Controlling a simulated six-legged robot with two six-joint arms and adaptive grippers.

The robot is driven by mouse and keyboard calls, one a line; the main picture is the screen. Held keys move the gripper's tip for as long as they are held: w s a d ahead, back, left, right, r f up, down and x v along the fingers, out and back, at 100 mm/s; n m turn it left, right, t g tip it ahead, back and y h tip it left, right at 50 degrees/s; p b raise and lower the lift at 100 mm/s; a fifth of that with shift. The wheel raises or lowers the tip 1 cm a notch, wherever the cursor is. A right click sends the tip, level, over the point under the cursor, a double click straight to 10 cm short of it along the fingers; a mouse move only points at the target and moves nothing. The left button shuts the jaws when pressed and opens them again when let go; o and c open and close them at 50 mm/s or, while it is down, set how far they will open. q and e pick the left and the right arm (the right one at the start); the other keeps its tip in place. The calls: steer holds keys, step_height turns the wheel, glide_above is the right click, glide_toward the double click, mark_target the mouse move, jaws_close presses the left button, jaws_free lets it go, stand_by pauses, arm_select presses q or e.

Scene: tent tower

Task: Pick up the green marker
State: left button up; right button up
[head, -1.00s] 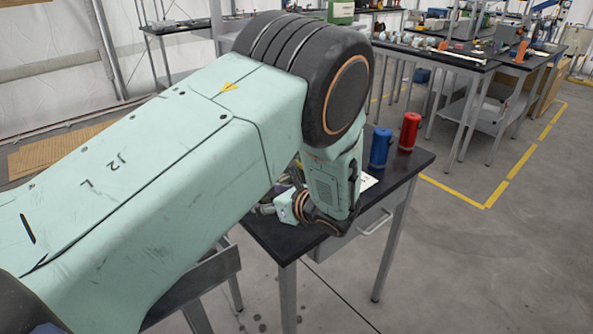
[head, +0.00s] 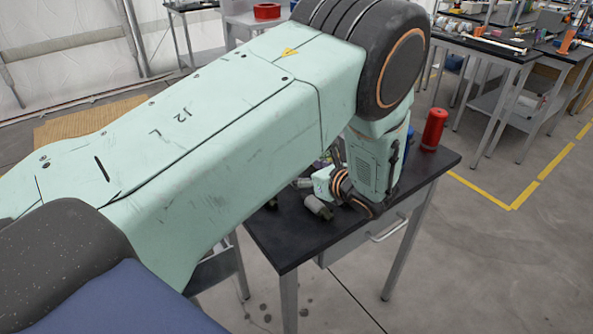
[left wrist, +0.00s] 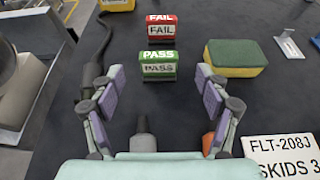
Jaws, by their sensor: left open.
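The green marker (left wrist: 158,66), a small block lettered PASS, stands on the dark tabletop in the left wrist view. My left gripper (left wrist: 162,90) is open and empty; its purple-padded fingers point toward the marker, which is just beyond and between the fingertips. They do not appear to touch it. A red FAIL block (left wrist: 161,29) stands right behind the green one. In the head view my left arm hides the marker and most of the gripper. My right gripper is in neither view.
A yellow-green sponge (left wrist: 236,58) lies right of the marker, and a white label card (left wrist: 284,156) lies nearer. A dark cable (left wrist: 93,62) runs along the left. A grey cylinder (left wrist: 142,139) lies low between the fingers. A red canister (head: 434,130) stands on the table's (head: 283,243) far corner.

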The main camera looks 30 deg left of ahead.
arm_select(q)
steer(key=shift+a+f, duration=0.15)
steer(key=shift+a, duration=0.4)
steer(key=x, duration=0.5)
steer(key=shift+w+a+f, duration=0.15)
steer(key=shift+w+f, duration=0.1)
steer(key=shift+s+r, duration=0.2)
steer(key=shift+r, duration=0.05)
steer(key=shift+w+f, duration=0.25)
steer(key=shift+f, duration=0.05)
steer(key=c, duration=0.5)
steer(key=shift+s+r, duration=0.2)
steer(key=shift+r, duration=0.05)
steer(key=c, duration=0.7)
steer(key=shift+w+f, duration=0.15)
steer(key=shift+w, duration=0.05)
